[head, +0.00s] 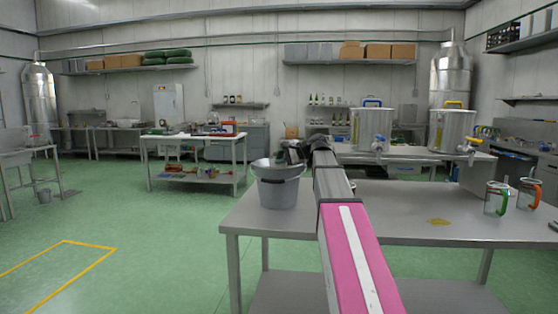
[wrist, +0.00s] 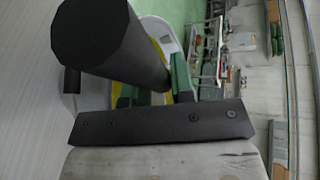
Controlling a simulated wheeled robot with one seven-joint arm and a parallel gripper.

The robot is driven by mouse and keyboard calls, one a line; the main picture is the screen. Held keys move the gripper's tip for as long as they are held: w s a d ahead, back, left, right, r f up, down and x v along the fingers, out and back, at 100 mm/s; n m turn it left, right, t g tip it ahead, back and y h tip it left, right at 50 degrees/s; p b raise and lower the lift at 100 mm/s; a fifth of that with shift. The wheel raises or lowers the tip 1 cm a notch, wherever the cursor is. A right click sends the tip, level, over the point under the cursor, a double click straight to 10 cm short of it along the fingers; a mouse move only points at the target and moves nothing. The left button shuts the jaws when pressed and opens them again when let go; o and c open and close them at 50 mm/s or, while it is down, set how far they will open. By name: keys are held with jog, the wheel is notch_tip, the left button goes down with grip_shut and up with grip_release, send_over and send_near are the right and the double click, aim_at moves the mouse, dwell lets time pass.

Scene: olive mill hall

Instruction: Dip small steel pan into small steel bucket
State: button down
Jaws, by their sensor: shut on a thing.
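The small steel bucket (head: 278,194) stands upright on the near steel table, at its left end. A shallow steel shape at the bucket's mouth looks like the small steel pan (head: 268,164); I cannot tell how far it sits inside. My gripper (head: 294,153) is above the bucket's right rim. In the wrist view, a thick black handle (wrist: 110,45) rises beside my gripper (wrist: 152,95), whose green-sided fingers are close together. The gripper is shut on what appears to be the pan's handle. The pan's bowl and the bucket's inside are mostly hidden.
A yellow patch (head: 438,222) lies flat nearby. Two steel tanks (head: 371,127) stand behind. The table's middle right is mostly clear.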

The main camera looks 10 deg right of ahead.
jog(key=shift+s+r+n+t, duration=0.3)
jog(key=shift+s+r+t, duration=0.1)
jog(key=shift+r, duration=0.1)
jog(key=shift+s+a+r, duration=0.1)
jog(key=shift+s+r, duration=0.85)
jog(key=shift+r, duration=0.2)
jog(key=shift+s+a+r, duration=0.1)
jog(key=shift+s+r, duration=0.8)
jog(key=shift+r, duration=0.25)
jog(key=shift+s+a+r, duration=0.1)
jog(key=shift+s+r, duration=0.85)
jog(key=shift+r, duration=0.2)
jog(key=shift+r, duration=0.1)
jog(key=shift+s, duration=0.1)
